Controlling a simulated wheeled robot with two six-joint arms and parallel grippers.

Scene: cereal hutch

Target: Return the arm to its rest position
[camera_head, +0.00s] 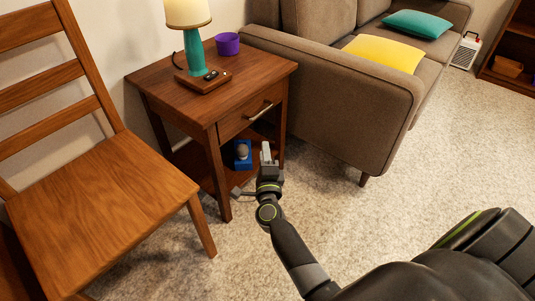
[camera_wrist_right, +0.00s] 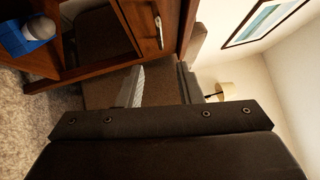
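My right gripper (camera_head: 267,152) is raised in front of the wooden side table (camera_head: 147,86), near its lower shelf. In the right wrist view its two pale fingers (camera_wrist_right: 162,84) stand apart with nothing between them. My right arm (camera_head: 295,255) reaches forward from the lower right of the head view. My left gripper is not in view.
A lamp (camera_head: 194,55), a purple bowl (camera_head: 228,44) and a small control box stand on the table. A blue item (camera_head: 243,155) with a pale round top sits on the lower shelf. A wooden chair (camera_head: 100,205) is left, a brown sofa (camera_head: 330,100) right. Open carpet (camera_head: 390,210) lies in front.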

